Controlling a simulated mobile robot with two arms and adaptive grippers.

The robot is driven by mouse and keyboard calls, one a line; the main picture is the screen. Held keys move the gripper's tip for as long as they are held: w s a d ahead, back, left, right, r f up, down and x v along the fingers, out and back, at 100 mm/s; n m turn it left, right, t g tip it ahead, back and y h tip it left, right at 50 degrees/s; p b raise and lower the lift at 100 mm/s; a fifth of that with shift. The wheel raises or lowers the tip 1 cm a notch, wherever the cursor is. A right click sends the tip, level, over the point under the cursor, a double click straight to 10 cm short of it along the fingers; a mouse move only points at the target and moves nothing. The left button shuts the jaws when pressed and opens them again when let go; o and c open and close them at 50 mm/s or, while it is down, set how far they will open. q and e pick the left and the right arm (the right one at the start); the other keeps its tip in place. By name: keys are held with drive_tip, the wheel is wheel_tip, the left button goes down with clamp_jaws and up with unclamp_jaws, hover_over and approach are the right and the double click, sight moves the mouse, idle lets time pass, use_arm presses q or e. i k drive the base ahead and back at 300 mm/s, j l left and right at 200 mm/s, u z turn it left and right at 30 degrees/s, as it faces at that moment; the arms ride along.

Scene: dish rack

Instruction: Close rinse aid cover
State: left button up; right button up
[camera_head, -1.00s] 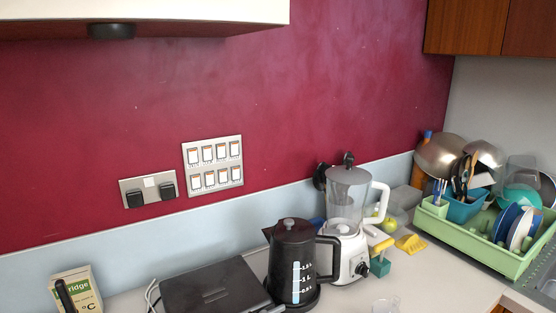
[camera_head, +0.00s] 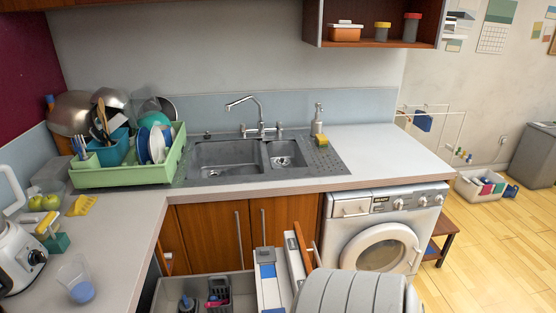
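I cannot make out a rinse aid cover in the head view. A white front-loading machine (camera_head: 385,232) with a round door stands under the counter right of the sink. Its round door looks shut, and its panel shows a small dark display. At the bottom edge is an open grey bin or drawer (camera_head: 238,283). It holds a dark basket (camera_head: 218,292) with pink items and a small dark object. The picture's lower edge cuts it off.
A green dish rack (camera_head: 125,174) with dishes stands left of the sink (camera_head: 225,158). A white blender base (camera_head: 18,258) and a clear cup (camera_head: 76,278) stand on the left counter. A wooden stool (camera_head: 442,240) stands right of the machine. Open wooden floor (camera_head: 490,260) lies beyond.

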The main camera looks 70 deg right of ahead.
sight(266, 255)
drive_tip(key=k+z, duration=0.1)
drive_tip(key=z, duration=1.9)
drive_tip(key=i+l, duration=0.1)
drive_tip(key=l, duration=0.7)
drive_tip(key=l+z, duration=0.1)
drive_tip(key=l, duration=0.7)
drive_tip(key=i, duration=0.05)
